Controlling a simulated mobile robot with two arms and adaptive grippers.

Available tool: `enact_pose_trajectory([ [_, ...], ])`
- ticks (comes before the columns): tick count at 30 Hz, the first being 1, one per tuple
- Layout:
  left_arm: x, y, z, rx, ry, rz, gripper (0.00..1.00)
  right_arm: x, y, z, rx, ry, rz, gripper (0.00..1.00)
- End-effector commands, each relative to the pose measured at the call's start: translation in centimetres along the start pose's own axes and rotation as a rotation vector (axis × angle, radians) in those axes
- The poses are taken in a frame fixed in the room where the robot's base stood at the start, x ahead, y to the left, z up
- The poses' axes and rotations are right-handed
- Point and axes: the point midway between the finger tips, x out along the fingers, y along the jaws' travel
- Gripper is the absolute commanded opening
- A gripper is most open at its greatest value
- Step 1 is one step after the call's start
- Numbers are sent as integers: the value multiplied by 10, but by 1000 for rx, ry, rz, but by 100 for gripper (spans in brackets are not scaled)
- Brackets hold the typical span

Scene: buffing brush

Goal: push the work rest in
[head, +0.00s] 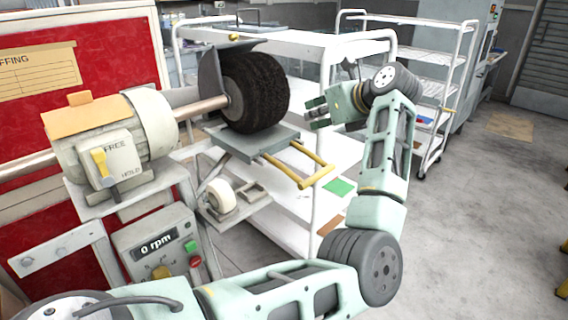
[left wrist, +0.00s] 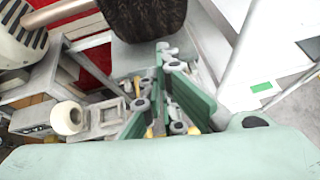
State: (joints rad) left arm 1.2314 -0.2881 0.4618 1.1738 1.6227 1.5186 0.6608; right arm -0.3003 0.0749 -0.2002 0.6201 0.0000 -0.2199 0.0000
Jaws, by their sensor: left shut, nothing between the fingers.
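The work rest (head: 252,146) is a flat grey plate below the black round brush (head: 262,90). Its yellow U-shaped handle (head: 312,177) sticks out towards the right front. In the left wrist view the grey plate (left wrist: 130,58) shows under the brush (left wrist: 145,18), and the gripper's fingers partly cover the handle. My left gripper (head: 314,112) is shut and empty, above and to the right of the handle, apart from it in the head view. It also shows in the left wrist view (left wrist: 163,90). My right gripper is in neither view.
A motor (head: 110,140) with a FREE/HOLD lever drives the brush shaft. A control box (head: 160,245) reads 0 rpm. A small white wheel (head: 221,197) sits below the rest. A white shelf cart (head: 300,45) stands behind.

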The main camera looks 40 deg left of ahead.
Motion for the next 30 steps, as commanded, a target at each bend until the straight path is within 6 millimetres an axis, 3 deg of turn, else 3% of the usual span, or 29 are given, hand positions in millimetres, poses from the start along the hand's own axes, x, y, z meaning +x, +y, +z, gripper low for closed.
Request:
enact_pose_trajectory([
  [1, 3, 5, -28, -46, 87, 19, 0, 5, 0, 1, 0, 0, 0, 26],
  [3, 3, 11, -54, -96, 177, 47, 0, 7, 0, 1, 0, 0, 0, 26],
  [7, 3, 17, -78, -138, 258, 79, 0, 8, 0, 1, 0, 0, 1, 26],
  [14, 28, 21, -86, -142, 266, 88, 0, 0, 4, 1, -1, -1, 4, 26],
  [24, 98, 26, -103, -140, 262, 89, 0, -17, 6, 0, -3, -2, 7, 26],
  [30, 122, 30, -88, -141, 260, 85, 0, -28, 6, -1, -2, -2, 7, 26],
])
